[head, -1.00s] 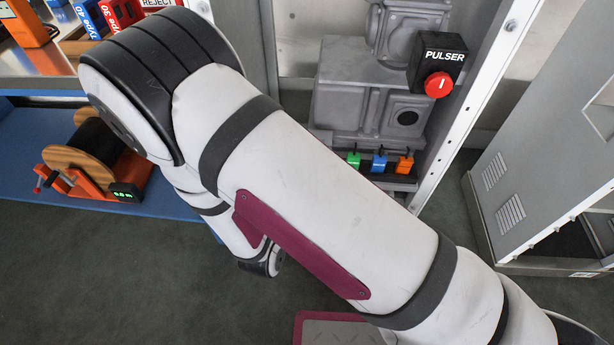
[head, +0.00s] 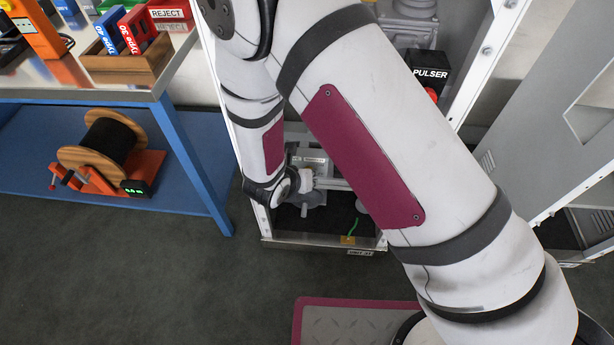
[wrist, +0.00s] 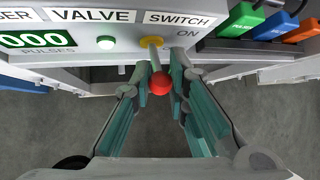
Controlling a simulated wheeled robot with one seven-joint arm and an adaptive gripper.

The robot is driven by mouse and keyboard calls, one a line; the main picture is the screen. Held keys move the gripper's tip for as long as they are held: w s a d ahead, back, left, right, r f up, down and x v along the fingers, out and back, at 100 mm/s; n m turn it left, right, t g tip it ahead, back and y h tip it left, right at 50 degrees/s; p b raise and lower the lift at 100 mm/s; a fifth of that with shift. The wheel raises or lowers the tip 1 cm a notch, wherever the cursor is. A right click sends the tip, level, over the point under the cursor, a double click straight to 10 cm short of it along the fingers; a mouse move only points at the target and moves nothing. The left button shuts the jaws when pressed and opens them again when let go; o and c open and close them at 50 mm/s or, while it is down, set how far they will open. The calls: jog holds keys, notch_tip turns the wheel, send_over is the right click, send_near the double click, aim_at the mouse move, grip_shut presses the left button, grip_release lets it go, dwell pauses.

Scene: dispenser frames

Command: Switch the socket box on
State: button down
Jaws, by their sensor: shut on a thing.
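In the wrist view, the socket box (wrist: 100,27) shows a pale front with VALVE and SWITCH labels, the word ON and a green PULSES display. I cannot tell which way the lever is set.
Green (wrist: 244,20), blue (wrist: 276,26) and orange (wrist: 302,31) plugs sit to the right of the box. A blue-framed table (head: 190,150) with a cable reel (head: 104,148) stands at left.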

dwell(0.3)
jog(key=c, duration=1.5)
grip_release()
jog(key=v, duration=1.2)
